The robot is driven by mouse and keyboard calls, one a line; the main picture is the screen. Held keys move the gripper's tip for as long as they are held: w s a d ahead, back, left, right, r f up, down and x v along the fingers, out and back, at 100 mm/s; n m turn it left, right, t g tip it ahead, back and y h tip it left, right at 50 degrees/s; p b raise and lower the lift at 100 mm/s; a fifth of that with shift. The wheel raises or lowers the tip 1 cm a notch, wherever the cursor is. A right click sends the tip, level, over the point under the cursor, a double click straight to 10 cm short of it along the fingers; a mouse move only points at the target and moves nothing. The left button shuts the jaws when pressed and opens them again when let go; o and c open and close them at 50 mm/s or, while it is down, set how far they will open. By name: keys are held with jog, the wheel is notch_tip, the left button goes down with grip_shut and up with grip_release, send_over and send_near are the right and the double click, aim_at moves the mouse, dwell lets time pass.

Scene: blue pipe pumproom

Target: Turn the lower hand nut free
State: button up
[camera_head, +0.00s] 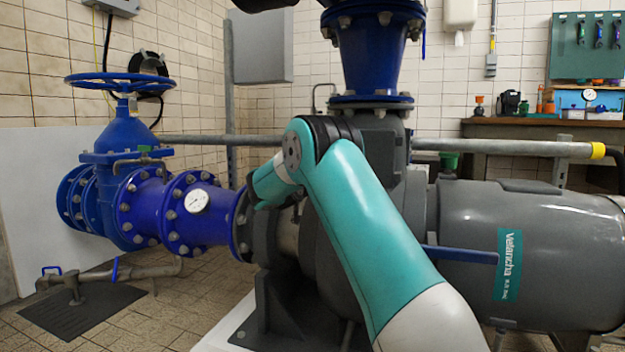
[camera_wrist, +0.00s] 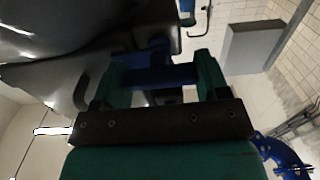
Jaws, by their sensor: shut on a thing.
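In the wrist view my gripper (camera_wrist: 161,70) has its two green fingers at the left and right of a blue part (camera_wrist: 163,76). The blue part spans the space between the fingers, and the gripper is shut on it. It looks like the lower hand nut, but the view is dark and its full shape and thread cannot be made out. Dark grey metal lies close behind and to the left of the fingers. In the head view my teal arm reaches toward the grey pump body (camera_head: 310,240); my gripper and the nut are hidden there.
A grey motor (camera_head: 560,255) fills the right. Blue pipework with a handwheel (camera_head: 120,82) and a gauge (camera_head: 196,201) stands at the left. A blue vertical pipe (camera_head: 370,60) rises above the pump. A workbench (camera_head: 535,128) stands behind.

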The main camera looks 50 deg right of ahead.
jog(key=shift+r+p, duration=0.1)
jog(key=shift+p, duration=0.2)
jog(key=n+p, duration=0.4)
jog(key=p, duration=0.1)
jog(key=shift+w+a+r, duration=0.1)
jog(key=shift+a+r, duration=0.05)
jog(key=n+p, duration=0.5)
jog(key=p, duration=0.1)
jog(key=shift+w+a+n+p, duration=0.1)
jog(key=shift+n+p, duration=0.2)
jog(key=shift+p, duration=0.1)
jog(key=n+p, duration=0.4)
jog(key=p, duration=0.1)
jog(key=shift+f, duration=0.25)
jog(key=shift+w+f+n+p, duration=0.1)
jog(key=shift+f+n+p, duration=0.05)
jog(key=shift+n+p, duration=0.75)
jog(key=shift+f+n+p, duration=0.1)
jog(key=shift+n+p, duration=0.55)
jog(key=shift+n, duration=0.45)
jog(key=o, duration=0.9)
jog(key=shift+a, duration=0.1)
jog(key=shift+o, duration=0.2)
